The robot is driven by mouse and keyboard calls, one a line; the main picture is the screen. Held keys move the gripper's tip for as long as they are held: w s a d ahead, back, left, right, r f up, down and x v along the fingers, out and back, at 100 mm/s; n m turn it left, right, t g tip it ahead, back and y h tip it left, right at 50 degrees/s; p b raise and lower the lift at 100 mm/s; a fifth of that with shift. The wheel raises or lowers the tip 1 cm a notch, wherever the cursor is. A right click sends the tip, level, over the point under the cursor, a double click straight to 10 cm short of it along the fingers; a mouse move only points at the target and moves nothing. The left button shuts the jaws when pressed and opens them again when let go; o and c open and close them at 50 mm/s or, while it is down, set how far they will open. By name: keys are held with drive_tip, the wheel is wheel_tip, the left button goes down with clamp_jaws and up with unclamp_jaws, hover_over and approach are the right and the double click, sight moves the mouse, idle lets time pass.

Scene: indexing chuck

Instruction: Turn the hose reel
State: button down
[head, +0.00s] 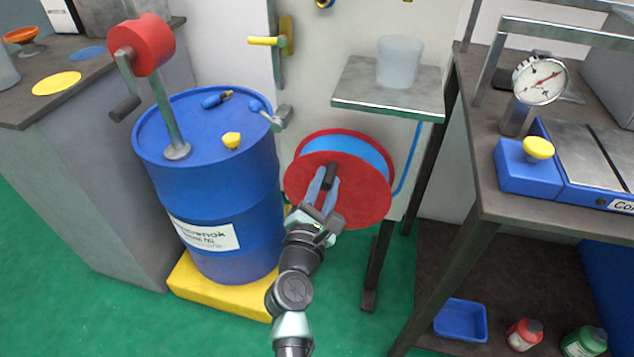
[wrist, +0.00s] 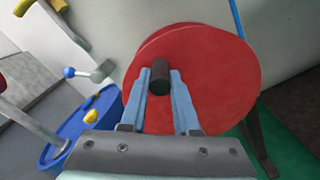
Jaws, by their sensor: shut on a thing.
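The hose reel (head: 365,192) has red discs with blue hose wound between them, and hangs on the pale wall panel right of the blue drum. Its black crank handle (head: 330,174) sticks out from the face of the front disc. My gripper (head: 324,184) is shut on the handle, with one blue finger on each side. In the wrist view the red disc (wrist: 215,75) fills the middle, and the handle (wrist: 160,77) sits between the fingertips. The disc's lower part is hidden behind my gripper there.
A blue drum (head: 207,185) with a red-headed hand pump (head: 142,45) stands at left on a yellow base. A small shelf (head: 388,95) with a cup is above the reel. A workbench (head: 490,190) with a dial gauge (head: 539,81) stands at right.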

drive_tip(key=shift+s+d+m, duration=0.2)
drive_tip(key=shift+d+m, duration=0.35)
drive_tip(key=shift+m, duration=0.15)
drive_tip(key=c, duration=0.6)
unclamp_jaws()
drive_tip(key=shift+c, duration=0.2)
drive_tip(key=shift+s, duration=0.1)
drive_tip(key=v, duration=1.2)
drive_tip(key=shift+s, duration=0.4)
drive_tip(key=shift+a+r, duration=0.1)
